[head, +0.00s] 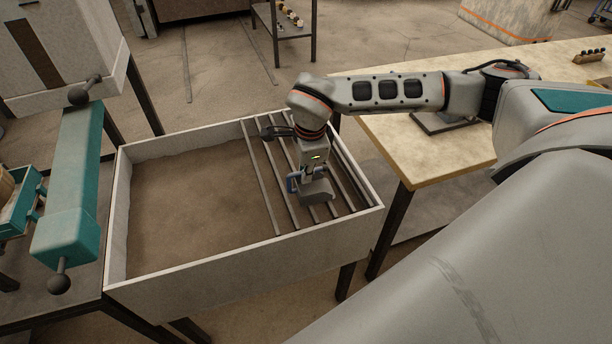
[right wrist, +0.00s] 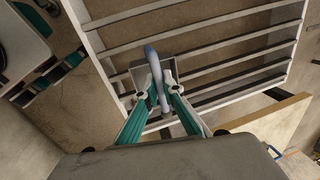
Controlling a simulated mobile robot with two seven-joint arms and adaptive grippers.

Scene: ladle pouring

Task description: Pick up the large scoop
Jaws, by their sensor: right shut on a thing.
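The large scoop is a grey metal pan (head: 316,193) with a blue handle (head: 292,182), over the dark bars at the right end of the sand box. My right gripper (head: 308,177) points down at it from above. In the right wrist view, both fingers (right wrist: 155,80) are shut on the blue-grey handle (right wrist: 152,58), with the grey pan (right wrist: 138,74) partly hidden behind them. I cannot tell whether the scoop touches the bars or hangs just above them. My left gripper is not in view.
The pale-walled box (head: 200,280) holds flat brown sand (head: 190,210) left of the bars (head: 262,180). A wooden table (head: 440,155) stands close on the right. A teal beam with dark knobs (head: 75,190) stands at the left. The sand area is clear.

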